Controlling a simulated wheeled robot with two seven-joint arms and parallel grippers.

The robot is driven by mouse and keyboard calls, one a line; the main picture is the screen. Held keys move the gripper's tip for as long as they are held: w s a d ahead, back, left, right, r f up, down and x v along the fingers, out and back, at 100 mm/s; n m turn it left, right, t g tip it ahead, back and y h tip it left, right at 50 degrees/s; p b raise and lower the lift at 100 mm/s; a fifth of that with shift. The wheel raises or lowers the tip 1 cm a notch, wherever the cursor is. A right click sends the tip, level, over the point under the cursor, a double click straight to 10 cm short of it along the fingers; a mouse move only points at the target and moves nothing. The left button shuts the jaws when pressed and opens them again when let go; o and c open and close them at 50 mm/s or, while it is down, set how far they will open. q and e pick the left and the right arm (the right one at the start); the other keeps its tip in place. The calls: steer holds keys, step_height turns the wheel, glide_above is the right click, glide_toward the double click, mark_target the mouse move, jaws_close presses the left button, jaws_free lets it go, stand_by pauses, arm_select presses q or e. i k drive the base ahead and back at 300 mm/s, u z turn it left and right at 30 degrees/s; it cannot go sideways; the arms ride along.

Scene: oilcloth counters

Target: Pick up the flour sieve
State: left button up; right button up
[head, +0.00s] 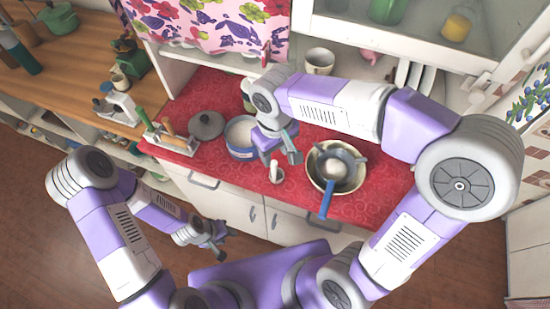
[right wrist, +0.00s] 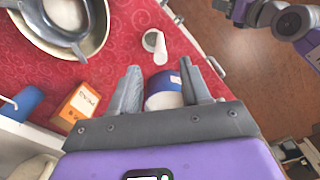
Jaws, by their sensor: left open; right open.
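The flour sieve (head: 338,170) looks like a grey round strainer with a blue handle (head: 327,200). It rests in a cream bowl (head: 313,183) on the red counter, with the handle over the rim towards me. In the right wrist view the sieve's dark rim (right wrist: 40,30) shows at upper left. My right gripper (head: 291,150) is open, above the counter to the left of the bowl and apart from the sieve. Its spread fingers (right wrist: 160,72) also show in the right wrist view. My left gripper (head: 215,243) is low in front of the cabinets, away from the sieve.
A blue pot (head: 240,153) stands left of my right gripper. A small white object (head: 276,174) lies near the front edge. An orange box (right wrist: 79,106) shows in the right wrist view. A grey lid (head: 206,125) lies further left. Red counter (head: 378,195) right of the bowl is clear.

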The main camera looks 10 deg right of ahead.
mark_target(335, 167)
steer(key=k, duration=1)
